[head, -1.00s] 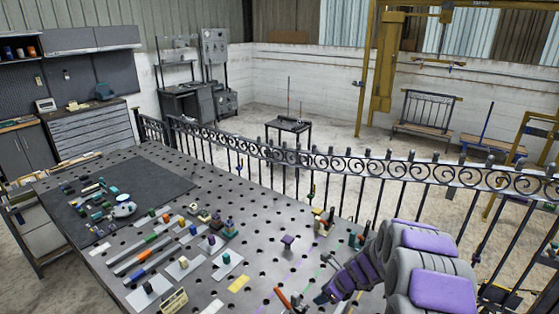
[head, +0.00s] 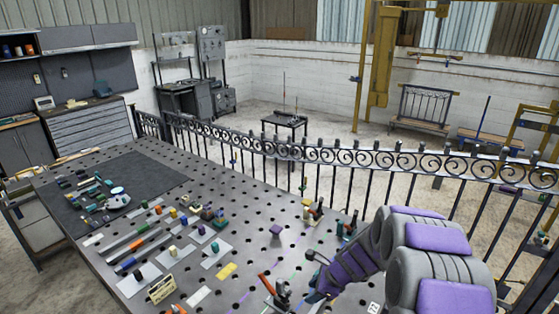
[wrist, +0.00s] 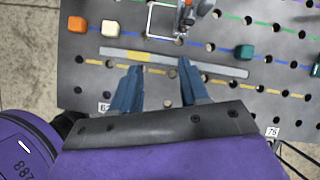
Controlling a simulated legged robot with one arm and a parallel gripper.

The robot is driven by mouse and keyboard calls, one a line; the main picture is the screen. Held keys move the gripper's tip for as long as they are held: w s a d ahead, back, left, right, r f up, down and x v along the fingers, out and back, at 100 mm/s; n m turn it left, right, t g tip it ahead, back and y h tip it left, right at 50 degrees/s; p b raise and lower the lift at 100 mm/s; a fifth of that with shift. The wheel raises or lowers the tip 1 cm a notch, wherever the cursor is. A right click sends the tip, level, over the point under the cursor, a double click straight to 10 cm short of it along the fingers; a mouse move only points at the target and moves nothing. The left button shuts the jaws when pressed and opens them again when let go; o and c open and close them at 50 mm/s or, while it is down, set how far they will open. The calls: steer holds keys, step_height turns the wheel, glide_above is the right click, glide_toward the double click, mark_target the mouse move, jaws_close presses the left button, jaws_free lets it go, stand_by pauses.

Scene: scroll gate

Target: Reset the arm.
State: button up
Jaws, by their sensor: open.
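My gripper (wrist: 160,88) is open in the wrist view, its two blue-grey fingers apart with nothing between them. It hangs over the perforated steel table, just short of a flat grey bar with a yellow section (wrist: 138,56). In the head view my grey and purple arm comes in from the lower right. My gripper (head: 310,292) is small there and partly hidden by the arm, close above the table top (head: 240,250).
An orange block (wrist: 80,24), a cream block (wrist: 110,27) and a teal block (wrist: 245,52) lie beyond the fingers. Red-handled clamps (head: 268,285) stand near my gripper. A black scroll gate (head: 330,155) runs behind the table. Many small parts cover the table's left half.

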steer(key=s+a+r+n+g+b, duration=0.1)
steer(key=s+a+r+n+b, duration=0.2)
steer(key=s+n, duration=0.3)
steer(key=s+a+r+n+g+b, duration=0.1)
steer(key=s+a+r+n+b, duration=0.15)
steer(key=s, duration=0.55)
steer(key=s+d+n+g+h+b, duration=0.1)
steer(key=s+n, duration=0.5)
steer(key=s, duration=0.6)
steer(key=s+d+n+g+h+b, duration=0.1)
steer(key=s+d+n+h+b, duration=0.3)
steer(key=s, duration=0.9)
steer(key=d+n+b, duration=0.2)
steer(key=d, duration=0.1)
steer(key=shift+s+d+f+n, duration=0.15)
steer(key=shift+d+f+n, duration=0.15)
steer(key=shift+f+n, duration=0.05)
